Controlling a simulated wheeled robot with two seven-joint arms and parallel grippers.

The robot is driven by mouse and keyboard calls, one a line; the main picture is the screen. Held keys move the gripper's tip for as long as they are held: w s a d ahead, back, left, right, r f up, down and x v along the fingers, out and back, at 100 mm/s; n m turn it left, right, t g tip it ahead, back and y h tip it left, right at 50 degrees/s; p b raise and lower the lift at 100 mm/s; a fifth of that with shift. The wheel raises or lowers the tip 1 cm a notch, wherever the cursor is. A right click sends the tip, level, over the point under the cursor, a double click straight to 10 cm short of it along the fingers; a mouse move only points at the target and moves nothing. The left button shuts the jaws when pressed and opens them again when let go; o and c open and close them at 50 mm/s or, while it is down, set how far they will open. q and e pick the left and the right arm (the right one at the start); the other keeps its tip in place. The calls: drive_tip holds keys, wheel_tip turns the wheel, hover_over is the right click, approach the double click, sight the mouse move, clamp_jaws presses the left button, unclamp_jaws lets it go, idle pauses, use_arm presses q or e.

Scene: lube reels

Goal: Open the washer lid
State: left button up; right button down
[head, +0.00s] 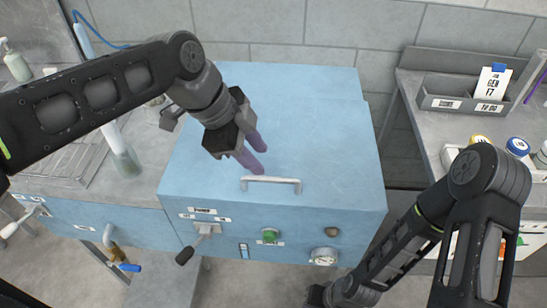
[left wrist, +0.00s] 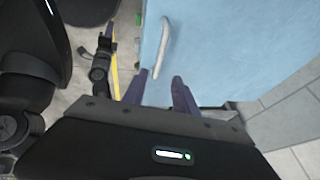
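The blue washer lid (head: 320,125) is closed on the blue washer body (head: 345,235). Its pale bar handle (head: 271,180) lies along the front part of the lid top. My left gripper (head: 260,160) has purple fingers, spread apart and empty, just above and behind the handle. In the left wrist view, the handle (left wrist: 163,45) shows beyond the fingertips of my left gripper (left wrist: 161,76), and they look apart from it. My right gripper (head: 318,296) is low at the bottom edge of the head view, in front of the washer; its fingers are hidden.
The washer front has a black-handled lever (head: 195,244), a green button (head: 270,235) and a gauge (head: 324,256). A steel counter with a drying rack (head: 75,160) stands left. A right bench holds a grey bin (head: 450,100) and several capped bottles. A tiled wall is behind.

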sight(276, 178)
use_arm(q)
drive_tip(key=x, duration=0.7)
drive_tip(key=shift+s+d+f+p, duration=0.15)
drive_tip(key=shift+f+p, duration=0.2)
clamp_jaws()
idle(0.4)
idle(1.1)
